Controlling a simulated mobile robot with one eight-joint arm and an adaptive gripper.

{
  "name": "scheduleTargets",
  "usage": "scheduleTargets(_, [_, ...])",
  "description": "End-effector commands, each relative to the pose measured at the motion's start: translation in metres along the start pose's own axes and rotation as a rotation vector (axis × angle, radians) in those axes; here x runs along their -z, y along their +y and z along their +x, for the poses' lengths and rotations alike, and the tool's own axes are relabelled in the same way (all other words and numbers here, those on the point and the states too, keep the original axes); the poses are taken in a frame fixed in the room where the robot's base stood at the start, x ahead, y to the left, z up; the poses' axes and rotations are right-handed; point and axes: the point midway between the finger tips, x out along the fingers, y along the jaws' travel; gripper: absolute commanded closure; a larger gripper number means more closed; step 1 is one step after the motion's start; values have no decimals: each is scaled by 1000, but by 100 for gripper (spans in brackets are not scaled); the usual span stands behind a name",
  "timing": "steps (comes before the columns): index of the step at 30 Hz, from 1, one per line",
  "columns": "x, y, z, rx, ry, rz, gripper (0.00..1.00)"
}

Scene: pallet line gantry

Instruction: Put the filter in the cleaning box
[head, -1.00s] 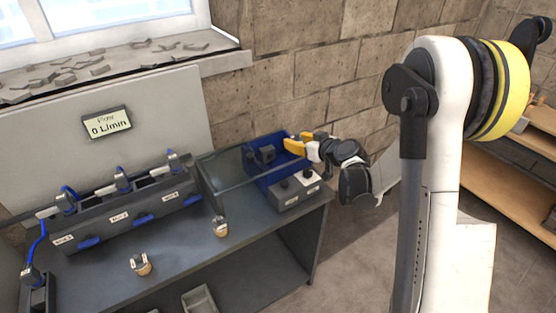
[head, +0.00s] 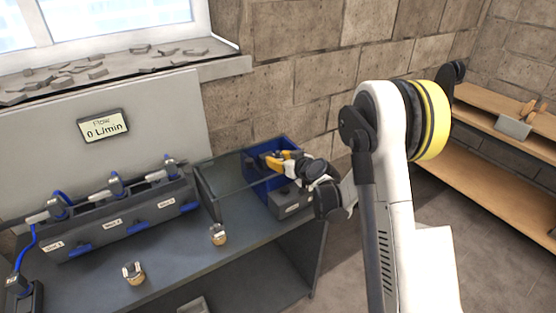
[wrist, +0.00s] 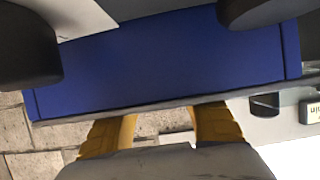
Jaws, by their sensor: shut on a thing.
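The cleaning box (head: 258,180) is the open blue box at the right end of the dark bench; its blue wall (wrist: 165,65) fills much of the wrist view. My gripper (head: 272,161) is over the box with its yellow fingers pointing into it. The fingers also show at the bottom of the wrist view (wrist: 160,130), against the box's rim. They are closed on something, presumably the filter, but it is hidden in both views. A dark shape shows inside the box by the fingertips; I cannot tell whether it is the filter.
A grey control block (head: 291,204) stands at the box's front; black knobs (wrist: 28,48) show in the wrist view. Two small metal fittings (head: 134,273) (head: 218,236) stand on the bench. The housing row (head: 115,225) is at left.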

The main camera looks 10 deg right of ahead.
Motion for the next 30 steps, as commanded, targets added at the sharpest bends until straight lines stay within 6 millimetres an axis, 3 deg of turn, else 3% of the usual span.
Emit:
scheduleTargets(16, [-12,0,5,1,-1,0,95])
scheduleTargets(17, [-12,0,5,1,-2,-1,56])
scheduleTargets(18, [-12,0,4,1,-2,-1,44])
scheduleTargets(19, [-12,0,4,1,-2,-1,39])
scheduleTargets(30, [-10,-1,2,3,-5,-3,39])
